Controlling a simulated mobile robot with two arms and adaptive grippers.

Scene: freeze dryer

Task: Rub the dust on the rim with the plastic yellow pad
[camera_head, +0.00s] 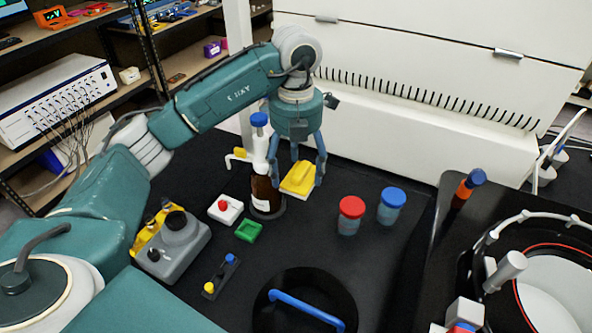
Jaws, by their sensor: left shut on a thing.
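My left gripper (300,180) points down over the black bench and is shut on the plastic yellow pad (298,174). The pad is a bright yellow block between its fingers. I cannot tell whether the pad clears the bench top. The round chamber at the lower right has a black rim with a thin red ring (552,247) around a pale grey inside. The picture edge cuts it off. I cannot make out dust on it. My left gripper is well to the left of this rim. My right gripper is out of view.
A brown bottle with a blue-topped dispenser (265,193) stands just left of the pad. Red-capped (350,215) and blue-capped (391,206) jars stand between pad and chamber. A black round lid with a blue handle (305,309) lies in front. An orange-and-blue tube (468,187) stands near the chamber.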

